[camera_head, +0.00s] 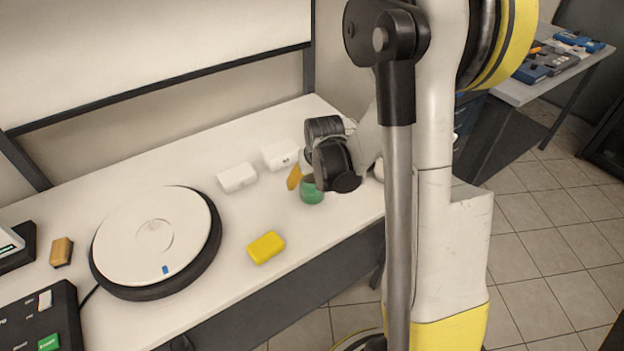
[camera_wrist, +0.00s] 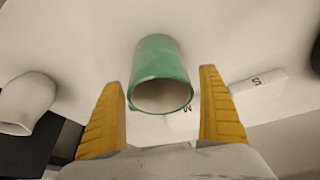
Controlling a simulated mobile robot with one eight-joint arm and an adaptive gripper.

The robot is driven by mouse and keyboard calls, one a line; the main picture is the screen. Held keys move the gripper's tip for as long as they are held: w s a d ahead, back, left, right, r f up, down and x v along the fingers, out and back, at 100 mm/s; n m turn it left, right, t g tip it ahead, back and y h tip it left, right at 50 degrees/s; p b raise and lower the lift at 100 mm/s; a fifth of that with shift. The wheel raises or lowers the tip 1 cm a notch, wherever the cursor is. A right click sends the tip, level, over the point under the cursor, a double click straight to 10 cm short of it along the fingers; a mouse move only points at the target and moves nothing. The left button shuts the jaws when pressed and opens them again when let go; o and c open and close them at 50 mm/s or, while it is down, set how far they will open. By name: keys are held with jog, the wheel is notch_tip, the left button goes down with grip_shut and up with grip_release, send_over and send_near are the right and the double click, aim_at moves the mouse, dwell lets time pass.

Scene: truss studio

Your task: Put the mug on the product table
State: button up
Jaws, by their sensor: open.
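The mug, a green cup (camera_head: 312,193), stands on the white worktop, partly hidden by my gripper in the head view. The wrist view shows the mug (camera_wrist: 162,72) with its open mouth towards the camera; I cannot see a handle. My gripper (camera_wrist: 161,80) is open, with one yellow-orange finger on each side of the mug and a visible gap at both sides. In the head view only one finger of my gripper (camera_head: 297,178) shows, just left of the mug. A round white turntable (camera_head: 128,225) with a black base, possibly the product table, lies left on the worktop.
White boxes (camera_head: 237,177) (camera_head: 280,155) stand behind the mug. A yellow block (camera_head: 266,247) lies between mug and turntable, near the front edge. A small orange-brown block (camera_head: 61,252) and a black control panel (camera_head: 45,318) are at far left. A white rounded object (camera_wrist: 25,103) is left in the wrist view.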

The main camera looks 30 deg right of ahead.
jog(key=p+v, duration=0.5)
jog(key=v, duration=0.7)
jog(key=s+a+r+n+t+y, duration=0.1)
jog(key=s+a+r+n+t, duration=0.1)
jog(key=s+a+r, duration=1)
jog(key=shift+s+a+n+t, duration=0.4)
jog(key=shift+s+a, duration=0.5)
jog(key=shift+a, duration=0.25)
